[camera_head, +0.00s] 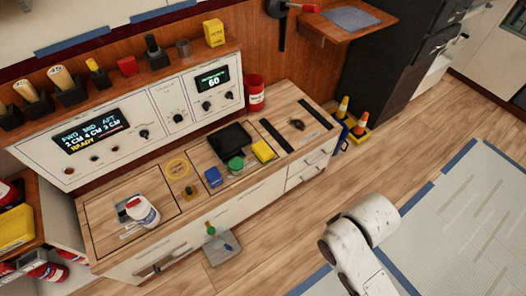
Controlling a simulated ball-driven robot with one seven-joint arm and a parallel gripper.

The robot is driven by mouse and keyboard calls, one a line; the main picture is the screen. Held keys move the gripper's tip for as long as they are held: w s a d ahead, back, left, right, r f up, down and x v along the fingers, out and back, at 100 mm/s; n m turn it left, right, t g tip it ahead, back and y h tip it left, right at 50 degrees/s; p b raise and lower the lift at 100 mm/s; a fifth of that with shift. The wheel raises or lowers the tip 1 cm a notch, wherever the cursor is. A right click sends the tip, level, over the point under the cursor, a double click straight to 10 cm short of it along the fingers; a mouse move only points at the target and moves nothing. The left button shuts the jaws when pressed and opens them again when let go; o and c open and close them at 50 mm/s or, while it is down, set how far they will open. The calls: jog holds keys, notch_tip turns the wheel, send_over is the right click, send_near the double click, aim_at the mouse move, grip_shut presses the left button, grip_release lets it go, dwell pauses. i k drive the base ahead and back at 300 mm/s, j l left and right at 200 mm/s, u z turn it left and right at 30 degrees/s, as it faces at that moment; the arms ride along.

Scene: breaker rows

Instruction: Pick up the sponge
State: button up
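A small yellow block (263,150) that looks like the sponge lies on the wooden counter (285,95), right of a green-capped round item (236,165) and in front of a black tray-like item (231,138). Its top is uncovered. My white arm (365,230) shows at the lower right, over the floor and well apart from the counter. My gripper's fingers do not show in this view.
A blue block (213,177), a white bottle with a red label (143,211) and a red can (255,93) stand on the counter. A control panel (160,100) rises behind. Small cones (361,128) stand on the floor at its right end. Wooden floor (270,225) lies clear between arm and counter.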

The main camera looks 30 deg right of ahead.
aim_at(262, 152)
jog(key=i+l, duration=1)
jog(key=i, duration=0.1)
